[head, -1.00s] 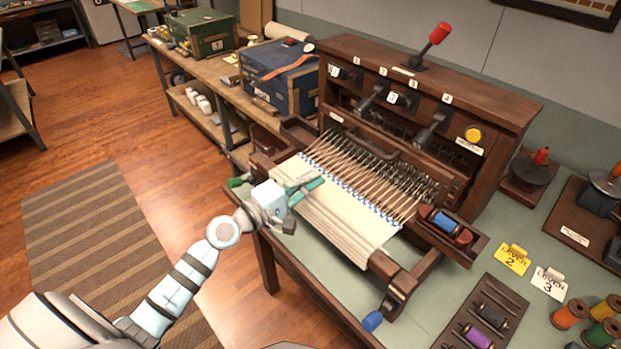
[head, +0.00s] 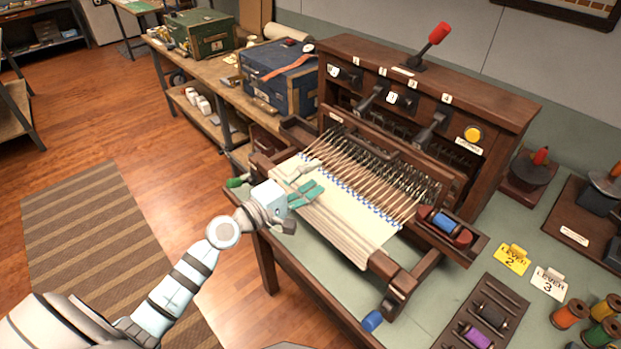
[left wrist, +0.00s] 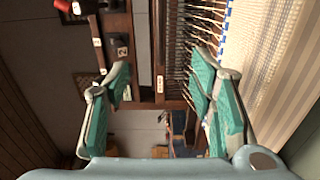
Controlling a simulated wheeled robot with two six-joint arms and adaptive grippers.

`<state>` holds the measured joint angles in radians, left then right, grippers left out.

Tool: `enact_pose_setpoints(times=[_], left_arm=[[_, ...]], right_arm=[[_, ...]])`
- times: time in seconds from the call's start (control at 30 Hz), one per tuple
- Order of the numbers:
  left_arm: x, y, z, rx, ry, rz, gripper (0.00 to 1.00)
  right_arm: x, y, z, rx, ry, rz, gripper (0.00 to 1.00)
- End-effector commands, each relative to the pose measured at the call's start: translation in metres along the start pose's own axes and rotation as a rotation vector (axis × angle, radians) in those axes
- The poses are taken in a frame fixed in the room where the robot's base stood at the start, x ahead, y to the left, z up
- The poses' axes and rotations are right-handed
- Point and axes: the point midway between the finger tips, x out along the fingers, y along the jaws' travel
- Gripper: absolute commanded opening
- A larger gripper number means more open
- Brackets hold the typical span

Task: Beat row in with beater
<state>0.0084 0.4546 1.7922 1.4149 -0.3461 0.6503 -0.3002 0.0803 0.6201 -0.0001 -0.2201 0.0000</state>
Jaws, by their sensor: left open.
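The wooden loom (head: 500,120) stands on the green-topped table. Cream cloth (head: 345,225) lies stretched at its front, edged by a blue-and-white row along the warp threads. The beater (head: 395,150) appears to be the dark wooden bar with a pale label at its left end, behind the cloth edge. It also shows in the left wrist view (left wrist: 159,50), ahead of the fingers. My left gripper (head: 307,182) is open over the cloth's left end. In the left wrist view its fingers (left wrist: 165,95) are spread with nothing between them. My right gripper is out of view.
A blue-wound shuttle (head: 445,222) lies in the tray at the loom's right. Lever cards (head: 513,258), a spool tray (head: 485,318) and thread spools (head: 570,314) are at lower right. Several levers and a red-handled one (head: 438,35) stick out of the loom.

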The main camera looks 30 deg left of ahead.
Motion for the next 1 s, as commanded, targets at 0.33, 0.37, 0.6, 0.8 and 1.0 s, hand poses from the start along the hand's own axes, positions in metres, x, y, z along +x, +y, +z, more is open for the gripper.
enact_pose_setpoints(times=[0.33,0.37,0.6,0.8,1.0], left_arm=[[-0.018,-0.002,-0.001,0.003,0.001,-0.003,0.50],[-0.022,-0.001,0.000,0.002,0.000,-0.002,0.50],[-0.050,-0.002,0.000,0.004,-0.001,-0.003,0.50],[-0.073,-0.004,0.000,0.004,-0.001,-0.003,0.50],[-0.080,-0.001,0.000,0.000,-0.001,0.000,0.50]], right_arm=[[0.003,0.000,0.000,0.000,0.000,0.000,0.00],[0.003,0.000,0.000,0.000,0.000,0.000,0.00],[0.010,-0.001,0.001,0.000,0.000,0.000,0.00],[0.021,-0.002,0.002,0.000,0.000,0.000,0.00],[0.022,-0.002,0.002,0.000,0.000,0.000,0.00]])
